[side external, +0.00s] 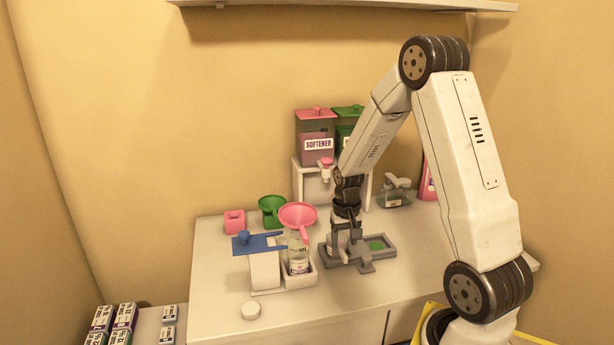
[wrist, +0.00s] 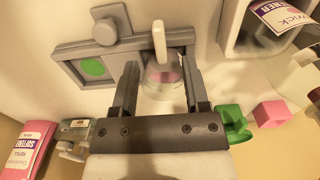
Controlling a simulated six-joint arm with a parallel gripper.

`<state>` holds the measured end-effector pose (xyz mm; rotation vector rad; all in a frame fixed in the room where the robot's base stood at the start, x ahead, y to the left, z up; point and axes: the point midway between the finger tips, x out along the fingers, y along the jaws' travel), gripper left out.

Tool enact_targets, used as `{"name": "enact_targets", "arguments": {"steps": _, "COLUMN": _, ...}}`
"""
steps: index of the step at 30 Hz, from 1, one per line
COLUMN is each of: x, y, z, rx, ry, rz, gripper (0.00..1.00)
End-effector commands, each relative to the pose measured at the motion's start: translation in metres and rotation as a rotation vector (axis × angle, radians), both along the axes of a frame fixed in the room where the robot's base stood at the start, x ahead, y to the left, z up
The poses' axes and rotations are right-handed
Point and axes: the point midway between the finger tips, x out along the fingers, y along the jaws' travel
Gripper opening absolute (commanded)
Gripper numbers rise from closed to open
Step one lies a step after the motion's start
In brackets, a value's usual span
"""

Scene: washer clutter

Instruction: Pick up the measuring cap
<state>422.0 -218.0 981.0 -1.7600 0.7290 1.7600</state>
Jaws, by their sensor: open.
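A clear cup with a pinkish inside and a pale upright handle, which looks like the measuring cap (wrist: 162,76), sits in the grey tray (wrist: 110,55) beside its green-dot compartment. My gripper (wrist: 160,75) is open, with one finger on each side of the cup in the wrist view; I cannot tell whether they touch it. In the side view my gripper (side external: 349,236) points down over the left part of the grey tray (side external: 362,267). The cup is mostly hidden there behind the fingers.
A bottle with a pink funnel (side external: 298,216) and a blue lever piece (side external: 258,242) stand close left of my gripper. The softener dispenser (side external: 317,137) on its white stand is behind.

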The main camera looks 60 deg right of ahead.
Motion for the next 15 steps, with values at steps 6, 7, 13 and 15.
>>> {"name": "enact_targets", "arguments": {"steps": 6, "x": -0.002, "y": 0.002, "z": -0.018, "rx": 0.002, "ry": 0.004, "rz": 0.0, "gripper": 0.59}}
{"name": "enact_targets", "arguments": {"steps": 7, "x": -0.002, "y": 0.002, "z": -0.021, "rx": 0.001, "ry": 0.003, "rz": 0.0, "gripper": 0.59}}
{"name": "enact_targets", "arguments": {"steps": 13, "x": -0.002, "y": 0.003, "z": -0.041, "rx": 0.002, "ry": 0.002, "rz": 0.0, "gripper": 0.59}}
{"name": "enact_targets", "arguments": {"steps": 15, "x": -0.002, "y": 0.002, "z": -0.046, "rx": 0.001, "ry": 0.001, "rz": 0.0, "gripper": 0.59}}
